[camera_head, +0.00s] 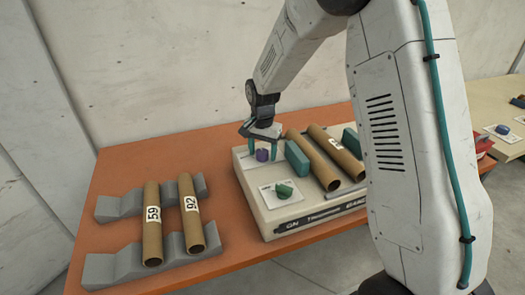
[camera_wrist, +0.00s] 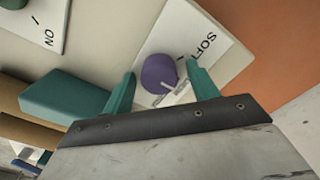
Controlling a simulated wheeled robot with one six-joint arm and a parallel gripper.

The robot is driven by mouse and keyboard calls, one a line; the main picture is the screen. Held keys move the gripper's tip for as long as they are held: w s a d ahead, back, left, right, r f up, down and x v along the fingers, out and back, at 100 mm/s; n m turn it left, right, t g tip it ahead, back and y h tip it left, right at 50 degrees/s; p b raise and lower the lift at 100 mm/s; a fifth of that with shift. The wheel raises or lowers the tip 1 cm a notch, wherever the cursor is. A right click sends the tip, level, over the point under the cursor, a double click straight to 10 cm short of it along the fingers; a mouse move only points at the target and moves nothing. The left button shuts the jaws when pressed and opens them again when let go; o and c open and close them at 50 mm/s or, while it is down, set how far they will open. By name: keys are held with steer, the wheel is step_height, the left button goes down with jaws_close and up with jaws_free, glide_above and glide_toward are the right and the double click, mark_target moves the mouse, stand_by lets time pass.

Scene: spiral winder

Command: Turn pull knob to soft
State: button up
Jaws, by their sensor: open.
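The purple pull knob (camera_head: 262,155) stands on the cream spiral winder (camera_head: 252,199), near its back left corner. In the wrist view the knob (camera_wrist: 157,72) sits on a white label (camera_wrist: 213,58) that reads SOFT at its upper right. A pale mark shows at the knob's lower right side; I cannot tell clearly which setting it points to. My gripper (camera_head: 262,149) is over the knob and open.
A green knob (camera_head: 284,190) sits on the winder in front, with an ON label (camera_wrist: 45,25). Teal blocks (camera_head: 297,157) and cardboard tubes (camera_head: 316,162) lie to the right. Grey cradles (camera_head: 113,272) on the orange table (camera_head: 168,147) hold two numbered tubes (camera_head: 152,225).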

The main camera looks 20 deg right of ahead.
steer(key=c, duration=1)
steer(key=shift+n, duration=0.3)
steer(key=n, duration=0.5)
steer(key=shift+n, duration=0.3)
steer(key=n, duration=0.5)
steer(key=shift+n, duration=0.3)
steer(key=o, duration=1)
